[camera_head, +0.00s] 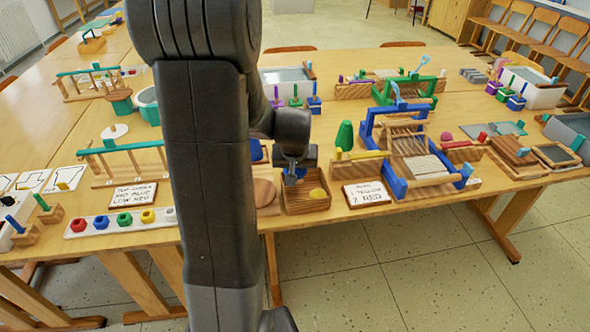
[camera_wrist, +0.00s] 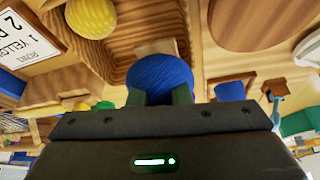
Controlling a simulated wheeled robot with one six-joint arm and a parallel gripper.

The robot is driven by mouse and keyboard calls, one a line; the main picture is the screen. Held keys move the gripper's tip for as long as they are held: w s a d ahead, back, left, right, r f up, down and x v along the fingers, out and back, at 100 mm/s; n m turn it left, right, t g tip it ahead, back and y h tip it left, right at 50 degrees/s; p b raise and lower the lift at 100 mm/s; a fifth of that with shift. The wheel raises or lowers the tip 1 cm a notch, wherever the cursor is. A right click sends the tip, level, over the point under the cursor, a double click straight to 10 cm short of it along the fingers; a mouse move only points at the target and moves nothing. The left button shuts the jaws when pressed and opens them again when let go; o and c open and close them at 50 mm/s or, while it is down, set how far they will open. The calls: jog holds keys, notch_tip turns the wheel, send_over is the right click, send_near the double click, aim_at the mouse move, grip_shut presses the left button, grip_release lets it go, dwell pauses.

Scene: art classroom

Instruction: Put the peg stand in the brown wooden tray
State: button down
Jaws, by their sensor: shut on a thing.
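The brown wooden tray (camera_head: 306,207) is near the front edge of the table and holds a yellow ball (camera_head: 318,194). In the wrist view the tray (camera_wrist: 128,36) and the ball (camera_wrist: 91,17) show at the top. My gripper (camera_head: 292,172) is over the tray's left part. In the wrist view my gripper (camera_wrist: 160,94) is shut on the blue peg of the peg stand (camera_wrist: 160,74). Part of a pale wooden base shows just beyond the peg. I cannot tell whether the base touches the tray floor.
A round wooden board (camera_head: 265,192) lies left of the tray. A lettered card (camera_head: 366,194) lies right of it. A green cone-like piece (camera_head: 344,136) stands behind, and a blue-framed loom (camera_head: 396,184) is to the right. My arm hides part of the table.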

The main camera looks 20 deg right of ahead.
jog(key=shift+f, duration=0.25)
jog(key=shift+f+b, duration=1)
jog(key=shift+f+b, duration=0.85)
jog(key=shift+f, duration=0.05)
dwell(0.9)
dwell(0.5)
jog(key=c, duration=1.3)
grip_release()
jog(key=shift+o, duration=0.2)
jog(key=p+v, duration=0.2)
jog(key=v, duration=1.1)
jog(key=shift+s+r, duration=0.2)
jog(key=shift+r, duration=0.15)
jog(key=shift+a, duration=0.1)
